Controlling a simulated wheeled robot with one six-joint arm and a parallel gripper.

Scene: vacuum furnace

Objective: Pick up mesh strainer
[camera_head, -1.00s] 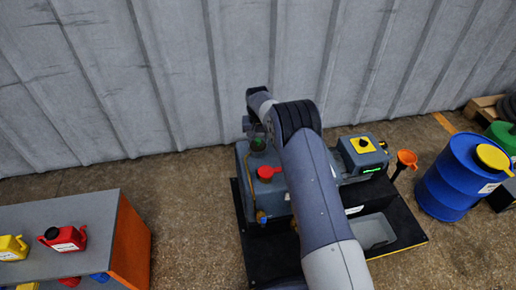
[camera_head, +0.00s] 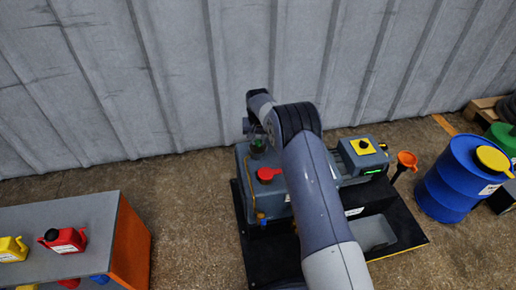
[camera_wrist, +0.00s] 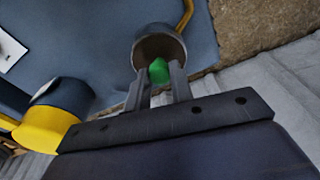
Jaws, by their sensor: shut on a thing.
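In the wrist view, my gripper (camera_wrist: 160,78) is shut on a small green piece (camera_wrist: 159,69), which looks like the top of the mesh strainer. The green piece sits at a round, dark-walled opening (camera_wrist: 160,45) on the grey machine. The mesh itself is hidden. In the head view, a green spot shows at the round port (camera_head: 258,146) on the machine's top left, below the end of my arm. My gripper's fingers cannot be made out there.
The grey machine (camera_head: 243,180) stands on a black base (camera_head: 265,255) by a corrugated wall. It carries a red cap (camera_head: 268,174) and a yellow-topped box (camera_head: 362,146). An orange funnel (camera_head: 406,160) and blue drum (camera_head: 450,185) are right; a table (camera_head: 85,215) with cans is left.

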